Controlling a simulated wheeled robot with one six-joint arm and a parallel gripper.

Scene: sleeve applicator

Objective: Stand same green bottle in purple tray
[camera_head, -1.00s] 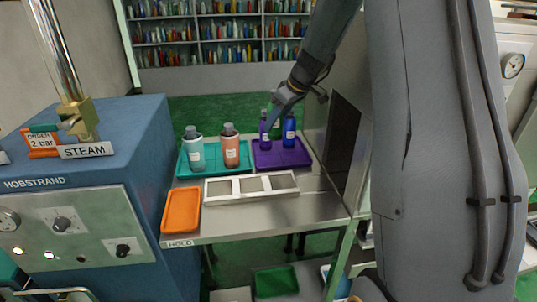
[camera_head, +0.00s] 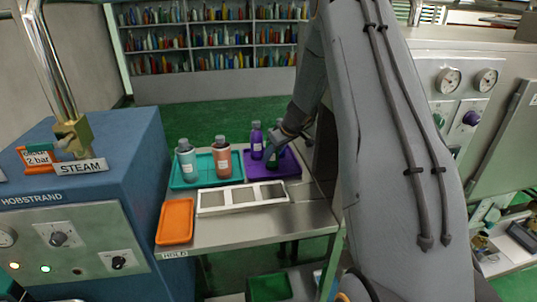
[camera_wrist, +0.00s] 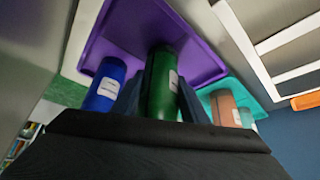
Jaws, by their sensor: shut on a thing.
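The green bottle (camera_wrist: 160,85) is between the fingers of my gripper (camera_wrist: 158,112) in the wrist view, with a white label on its side. In the head view my gripper (camera_head: 277,146) is over the purple tray (camera_head: 288,167), and the green bottle (camera_head: 272,160) shows below it, upright or nearly so, partly hidden. I cannot tell whether its base touches the tray. The purple tray (camera_wrist: 195,50) also fills the upper middle of the wrist view. A purple bottle (camera_head: 257,142) stands in the tray at the left. A blue bottle (camera_wrist: 104,86) is beside the green one.
A teal tray (camera_head: 205,183) with a teal bottle (camera_head: 187,162) and a salmon bottle (camera_head: 222,158) stands left of the purple tray. A white three-part frame (camera_head: 243,198) and an orange tray (camera_head: 175,222) lie in front. The steel bench (camera_head: 255,230) is bare toward its front edge.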

